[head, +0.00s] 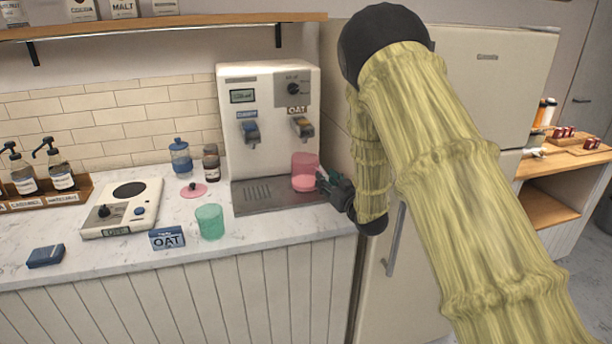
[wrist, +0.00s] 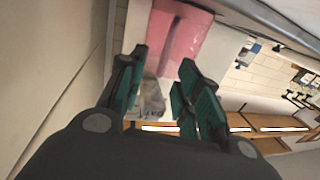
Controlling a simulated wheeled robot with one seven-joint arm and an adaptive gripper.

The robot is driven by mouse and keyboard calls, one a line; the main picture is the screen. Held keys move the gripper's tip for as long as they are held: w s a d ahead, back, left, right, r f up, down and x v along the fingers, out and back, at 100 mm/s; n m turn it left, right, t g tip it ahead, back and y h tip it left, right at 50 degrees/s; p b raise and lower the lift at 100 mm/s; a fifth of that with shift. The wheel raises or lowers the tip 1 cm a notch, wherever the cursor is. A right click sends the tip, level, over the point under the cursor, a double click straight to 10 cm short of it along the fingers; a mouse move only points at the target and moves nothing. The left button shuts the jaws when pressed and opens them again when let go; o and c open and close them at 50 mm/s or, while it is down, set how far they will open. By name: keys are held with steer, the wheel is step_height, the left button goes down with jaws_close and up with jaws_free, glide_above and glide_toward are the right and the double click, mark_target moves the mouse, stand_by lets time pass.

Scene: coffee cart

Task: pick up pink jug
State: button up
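The pink jug (head: 305,163) stands on the drip tray of the white dispenser machine, below the spout labelled OAT. It is translucent, with a lighter pink part near its bottom. My gripper (head: 323,181) is at its right side, close to its lower half. In the wrist view the pink jug (wrist: 180,35) fills the upper middle, just beyond the fingertips. My gripper (wrist: 162,72) is open there, its two dark green fingers spread apart with nothing held between them. I cannot tell whether a fingertip touches the jug.
The dispenser machine (head: 266,105) rises behind the jug. The fridge (head: 410,265) is close on the right. The front counter strip is mostly clear.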

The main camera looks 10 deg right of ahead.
mark_target(309, 175)
steer(key=shift+p+x, duration=0.5)
steer(key=shift+x, duration=1.45)
steer(key=shift+r, duration=0.1)
jaws_close()
